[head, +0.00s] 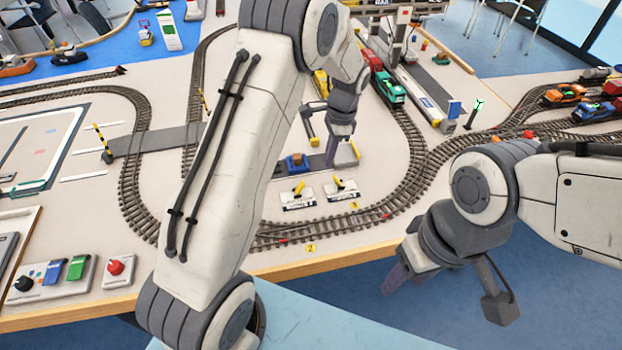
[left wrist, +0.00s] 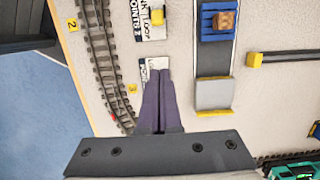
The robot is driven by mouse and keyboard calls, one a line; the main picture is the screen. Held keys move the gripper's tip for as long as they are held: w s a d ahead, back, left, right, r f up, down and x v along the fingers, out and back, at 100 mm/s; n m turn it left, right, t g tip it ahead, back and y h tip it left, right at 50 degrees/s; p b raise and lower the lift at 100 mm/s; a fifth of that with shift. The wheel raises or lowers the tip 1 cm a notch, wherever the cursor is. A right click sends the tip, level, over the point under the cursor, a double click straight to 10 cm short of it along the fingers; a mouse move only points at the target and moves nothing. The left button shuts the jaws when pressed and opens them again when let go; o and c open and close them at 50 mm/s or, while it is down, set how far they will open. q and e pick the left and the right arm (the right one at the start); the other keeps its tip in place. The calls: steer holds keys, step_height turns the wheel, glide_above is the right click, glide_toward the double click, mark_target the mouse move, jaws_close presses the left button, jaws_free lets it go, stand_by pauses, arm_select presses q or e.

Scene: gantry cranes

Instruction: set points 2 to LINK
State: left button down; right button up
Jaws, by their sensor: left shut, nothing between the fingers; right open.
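The points 2 lever plate (head: 298,199) is white with a yellow handle (head: 299,187), left of a similar plate (head: 342,194) with its own yellow handle. In the left wrist view the points 2 plate (left wrist: 151,33) is at the top, with printed words including LOOP, and its yellow handle (left wrist: 157,17) shows near the right edge. My left gripper (head: 331,160) is shut and empty. My right gripper (head: 395,281) is open, beyond the table's front edge.
Curved track (head: 290,240) with yellow number tags 2 (head: 311,248) and 3 (head: 354,206) runs in front of the plates. A green train (head: 389,88) stands further back. A control box (head: 50,279) sits front left.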

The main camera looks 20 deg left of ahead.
mark_target(300, 188)
stand_by(0.3)
arm_select(q)
steer(key=f, duration=0.3)
steer(key=a+f, duration=0.1)
steer(key=f, duration=0.2)
steer(key=f+p, duration=0.1)
steer(key=f, duration=0.2)
steer(key=shift+s+a+f, duration=0.15)
steer(key=shift+s+f, duration=0.15)
steer(key=shift+s, duration=0.1)
steer(key=shift+s+a+r+p, duration=0.35)
steer(key=shift+s+a, duration=0.05)
steer(key=shift+a, duration=0.2)
steer(key=shift+s+a+r+p, duration=0.3)
steer(key=shift+s+a+r, duration=0.1)
steer(key=shift+a, duration=0.2)
steer(key=shift+s+a, duration=0.2)
steer(key=shift+a, duration=0.05)
arm_select(e)
step_height(300, 188, up, 2)
steer(key=shift+r, duration=0.25)
